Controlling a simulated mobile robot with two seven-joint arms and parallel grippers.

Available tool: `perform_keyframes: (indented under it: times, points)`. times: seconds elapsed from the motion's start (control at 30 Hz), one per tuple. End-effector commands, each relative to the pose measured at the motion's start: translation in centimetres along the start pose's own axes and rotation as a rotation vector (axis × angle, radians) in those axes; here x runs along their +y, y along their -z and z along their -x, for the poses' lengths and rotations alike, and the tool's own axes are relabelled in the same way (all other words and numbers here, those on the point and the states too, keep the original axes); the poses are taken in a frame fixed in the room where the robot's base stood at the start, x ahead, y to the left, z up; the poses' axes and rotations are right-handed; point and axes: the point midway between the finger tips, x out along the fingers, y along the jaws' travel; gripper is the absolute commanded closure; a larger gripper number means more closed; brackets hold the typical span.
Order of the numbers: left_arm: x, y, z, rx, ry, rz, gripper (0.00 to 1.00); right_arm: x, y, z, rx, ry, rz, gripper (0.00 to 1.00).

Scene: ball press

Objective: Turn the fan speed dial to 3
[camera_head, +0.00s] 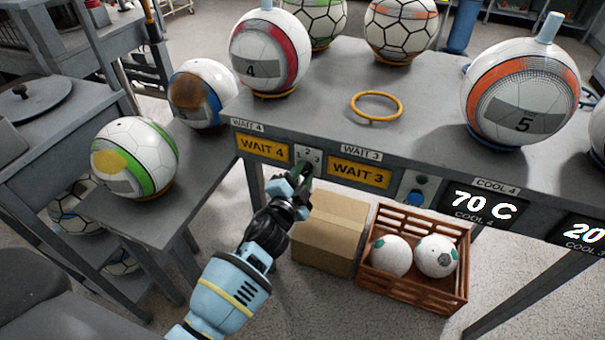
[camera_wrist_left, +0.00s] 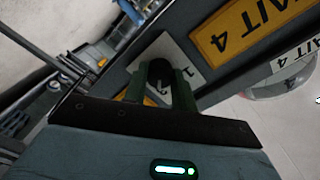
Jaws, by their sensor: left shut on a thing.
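A small dark dial knob (camera_wrist_left: 160,72) sits on a pale plate (camera_wrist_left: 178,50) in the left wrist view. In the head view the plate (camera_head: 311,155) is on the bench's front edge, between the WAIT 4 and WAIT 3 signs. My left gripper (camera_head: 303,174) is at this plate with its fingers shut around the knob. The green fingers (camera_wrist_left: 162,92) stand on both sides of the knob in the left wrist view. The fingers hide part of the knob and plate, and I cannot read the dial's setting. My right gripper is not in view.
The WAIT 4 sign (camera_head: 262,147) and WAIT 3 sign (camera_head: 359,173) flank the plate. A blue knob (camera_head: 415,197) is farther right. Balls stand on the bench (camera_head: 335,75). Below are a cardboard box (camera_head: 328,235) and a brown crate (camera_head: 415,287) with two balls.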

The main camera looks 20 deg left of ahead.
Motion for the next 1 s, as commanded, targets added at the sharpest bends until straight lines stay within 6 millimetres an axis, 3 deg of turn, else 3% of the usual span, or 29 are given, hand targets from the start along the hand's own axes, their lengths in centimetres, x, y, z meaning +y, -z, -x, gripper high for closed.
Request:
perform_keyframes:
  times: [0.7, 0.73, 0.87, 1.0]
  points:
    - [0.02, -0.02, 0.0, -0.002, -0.001, -0.08, 0.96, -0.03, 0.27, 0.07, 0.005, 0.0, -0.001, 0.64]
    - [0.02, -0.02, 0.0, -0.002, -0.001, -0.08, 0.71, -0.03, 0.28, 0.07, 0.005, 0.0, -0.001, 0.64]
    - [0.02, -0.02, 0.0, -0.002, -0.001, -0.079, 0.54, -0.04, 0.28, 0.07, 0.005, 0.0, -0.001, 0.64]
    - [0.02, -0.01, 0.0, -0.002, -0.001, -0.078, 0.51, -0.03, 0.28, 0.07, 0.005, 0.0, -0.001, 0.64]
